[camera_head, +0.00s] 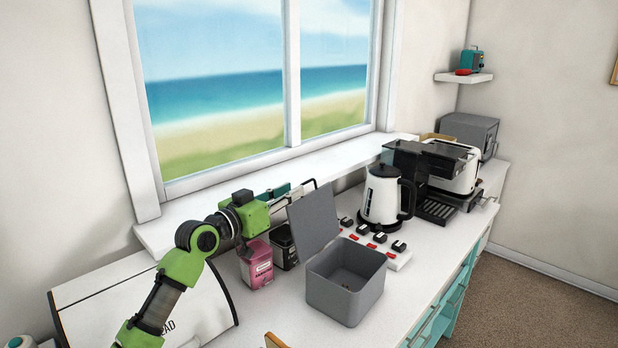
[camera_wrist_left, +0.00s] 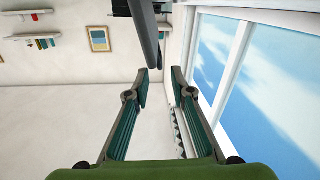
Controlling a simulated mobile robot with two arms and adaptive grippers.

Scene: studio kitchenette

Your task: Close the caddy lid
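The grey caddy (camera_head: 338,298) is an open box on the white counter. Its hinged grey lid (camera_head: 314,217) stands up, tilted a little back, at the left back side of the box. My left gripper (camera_head: 298,188) is behind the lid's top edge, with its fingers pointing right. In the left wrist view its two fingers (camera_wrist_left: 160,78) are apart with nothing between them. A dark grey edge, apparently the lid (camera_wrist_left: 147,30), is close ahead of the left finger; whether they touch I cannot tell. My right gripper is not in view.
A pink tin (camera_head: 257,264) and a black tin (camera_head: 284,247) stand left of the lid, under my left wrist. A white kettle (camera_head: 382,196) and a power strip (camera_head: 398,258) are behind the caddy.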

